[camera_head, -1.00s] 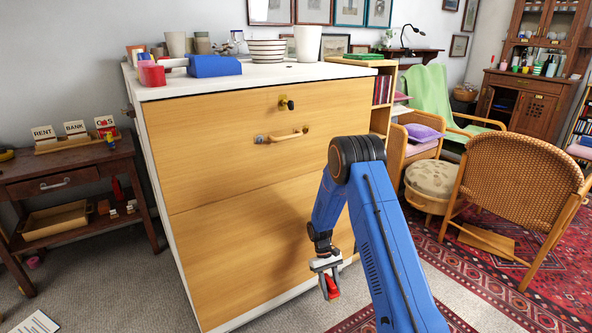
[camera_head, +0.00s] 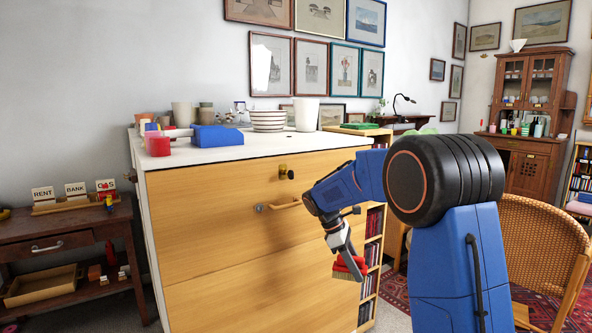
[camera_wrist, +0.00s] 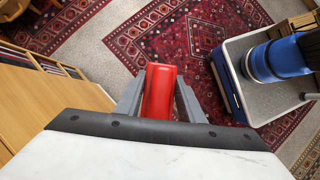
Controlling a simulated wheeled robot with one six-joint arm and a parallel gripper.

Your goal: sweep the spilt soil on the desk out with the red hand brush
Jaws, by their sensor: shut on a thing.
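My gripper (camera_head: 346,252) is shut on the red hand brush (camera_head: 350,268). The brush hangs below the fingers with its pale bristles down, in front of the tall wooden cabinet's right side and below its top. In the wrist view the red handle (camera_wrist: 159,90) lies between the two grey fingers, above the carpet and rug. Spilt soil cannot be made out in these frames. I cannot tell which piece of furniture is the desk; a dark wooden table (camera_head: 75,232) with a drawer stands at the left, and a dark desk-like top (camera_head: 402,119) with a lamp is at the back.
A wicker chair (camera_head: 545,245) stands at the right.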

